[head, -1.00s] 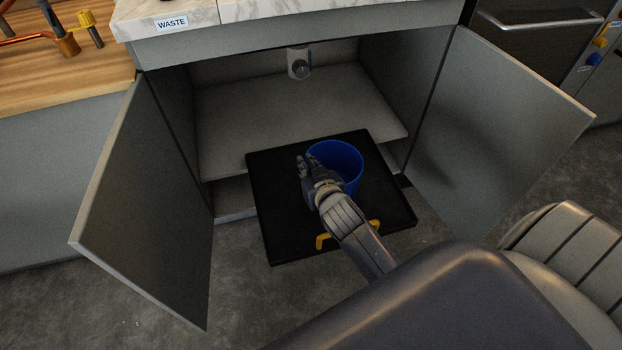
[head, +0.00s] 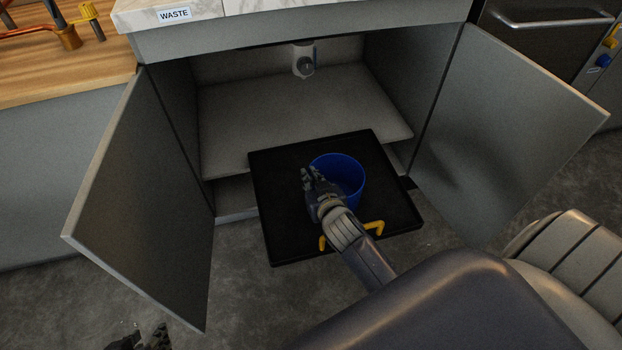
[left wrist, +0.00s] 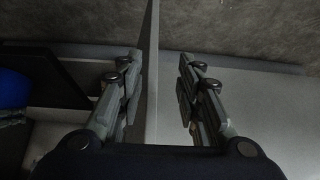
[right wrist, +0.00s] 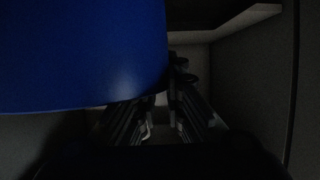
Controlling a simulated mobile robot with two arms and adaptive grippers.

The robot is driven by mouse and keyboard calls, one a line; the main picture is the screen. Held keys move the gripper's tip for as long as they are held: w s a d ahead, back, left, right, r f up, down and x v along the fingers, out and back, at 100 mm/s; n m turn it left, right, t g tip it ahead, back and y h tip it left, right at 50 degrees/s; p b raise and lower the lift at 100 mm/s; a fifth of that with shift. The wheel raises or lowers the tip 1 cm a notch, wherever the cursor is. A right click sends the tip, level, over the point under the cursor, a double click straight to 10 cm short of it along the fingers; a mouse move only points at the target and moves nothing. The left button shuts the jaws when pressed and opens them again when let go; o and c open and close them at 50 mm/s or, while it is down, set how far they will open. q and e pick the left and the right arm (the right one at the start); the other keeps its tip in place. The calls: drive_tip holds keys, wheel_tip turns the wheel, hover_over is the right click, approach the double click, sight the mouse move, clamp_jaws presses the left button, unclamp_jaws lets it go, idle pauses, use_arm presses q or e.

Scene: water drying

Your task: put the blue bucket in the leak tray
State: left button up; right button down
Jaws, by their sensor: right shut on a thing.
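My right gripper (head: 307,177) is shut on the bucket's left side wall. The bucket (right wrist: 80,50) fills the upper left of the right wrist view, with the dark right fingers (right wrist: 172,100) at its edge. My left gripper (head: 143,340) is at the bottom left edge of the head view. In the left wrist view its fingers (left wrist: 157,85) are apart and empty. Part of the bucket (left wrist: 14,88) shows there too.
The tray juts out of the open cabinet and has a yellow handle (head: 351,234) in front. The left door (head: 140,200) and right door (head: 510,130) stand open either side. A drain pipe (head: 303,62) hangs above the cabinet shelf (head: 290,115).

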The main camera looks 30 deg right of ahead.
use_arm(q)
drive_tip(key=shift+w, duration=0.1)
use_arm(e)
drive_tip(key=c, duration=1.6)
unclamp_jaws()
drive_tip(key=shift+c, duration=0.2)
use_arm(q)
drive_tip(key=shift+r, duration=0.1)
